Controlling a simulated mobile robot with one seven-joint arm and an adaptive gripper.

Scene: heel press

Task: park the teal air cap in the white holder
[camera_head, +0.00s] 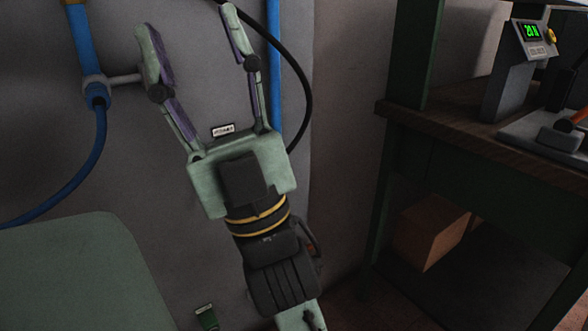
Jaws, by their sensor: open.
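My gripper (184,20) is in the upper left of the head view, pointing up the picture towards the grey wall. Its two pale green fingers with purple inner pads are spread wide. Nothing shows held between them. I cannot make out the teal air cap or the white holder in this view. A small white label with dark print (223,130) shows between the finger bases; I cannot tell what it is fixed to.
A blue pipe (82,40) with a fitting (95,88) and hanging blue hose (88,160) is left of the gripper. A black cable (309,80) curves at its right. Right is a bench (455,135) with a display (532,32); a cardboard box (430,232) sits underneath.

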